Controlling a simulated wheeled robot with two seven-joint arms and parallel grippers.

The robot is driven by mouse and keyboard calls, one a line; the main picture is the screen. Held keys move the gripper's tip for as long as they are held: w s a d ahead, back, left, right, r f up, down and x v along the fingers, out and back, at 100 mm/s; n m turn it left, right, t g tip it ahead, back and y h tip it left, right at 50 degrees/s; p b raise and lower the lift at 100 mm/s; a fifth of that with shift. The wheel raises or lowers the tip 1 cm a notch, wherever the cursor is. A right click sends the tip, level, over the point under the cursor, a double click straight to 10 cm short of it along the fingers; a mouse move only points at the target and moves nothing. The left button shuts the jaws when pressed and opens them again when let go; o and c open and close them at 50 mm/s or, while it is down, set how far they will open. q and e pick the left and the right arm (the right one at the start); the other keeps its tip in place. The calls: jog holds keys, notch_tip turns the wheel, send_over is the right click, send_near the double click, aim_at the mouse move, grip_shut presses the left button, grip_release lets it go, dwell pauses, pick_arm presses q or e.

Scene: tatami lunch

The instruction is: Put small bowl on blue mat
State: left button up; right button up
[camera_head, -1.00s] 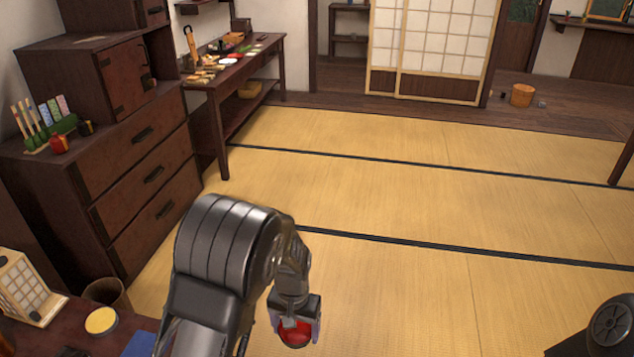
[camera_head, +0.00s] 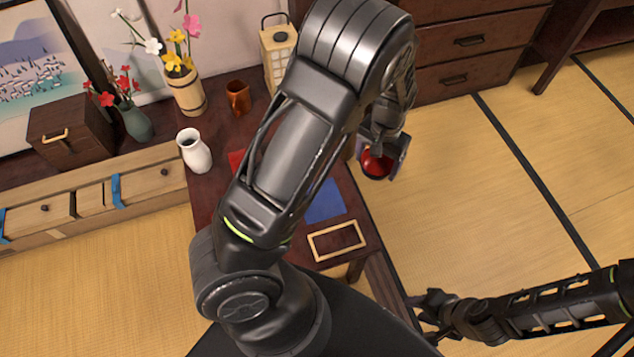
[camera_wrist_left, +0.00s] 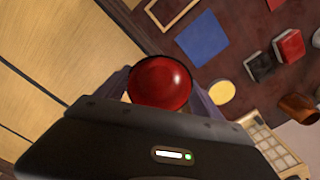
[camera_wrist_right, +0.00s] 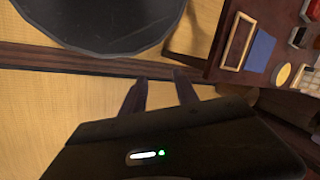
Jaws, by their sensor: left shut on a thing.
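The small bowl (camera_head: 376,163) is red inside with a dark outer rim. My left gripper (camera_head: 383,158) is shut on it and holds it in the air beyond the right edge of the dark red table, over the tatami. In the left wrist view the bowl (camera_wrist_left: 160,83) sits between the two fingers. The blue mat (camera_head: 325,202) lies flat on the table, partly hidden by my left arm in the head view. It shows bare in the left wrist view (camera_wrist_left: 202,40). My right gripper (camera_wrist_right: 160,82) is empty, its fingers apart, low beside the table.
A wooden frame-like tray (camera_head: 337,241) lies beside the mat at the table's near edge. A yellow round thing (camera_wrist_left: 221,93) and dark and red boxes (camera_wrist_left: 289,45) lie near the mat. A white vase (camera_head: 194,151), brown cup (camera_head: 238,98) and lantern (camera_head: 278,52) stand farther left and back.

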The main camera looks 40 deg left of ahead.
pick_arm(q)
jog(key=shift+w, duration=0.15)
jog(key=shift+r, duration=0.1)
pick_arm(e)
jog(key=shift+w+r, duration=0.1)
jog(key=shift+o, duration=0.2)
pick_arm(q)
jog(key=shift+a, duration=0.15)
pick_arm(e)
jog(key=shift+o, duration=1.4)
notch_tip(320, 180, down, 5)
jog(key=b, duration=0.4)
jog(key=shift+r, duration=0.15)
pick_arm(q)
jog(key=s+a+f+n, duration=0.2)
jog(key=s+a+f, duration=0.4)
jog(key=a+f, duration=0.4)
jog(key=shift+s+a, duration=0.25)
jog(key=shift+a, duration=0.75)
jog(key=shift+f+b, duration=0.15)
jog(key=shift+b, duration=0.15)
notch_tip(320, 180, down, 6)
jog(key=shift+f+b, duration=0.1)
jog(key=shift+b, duration=0.35)
pick_arm(e)
jog(key=shift+f, duration=0.45)
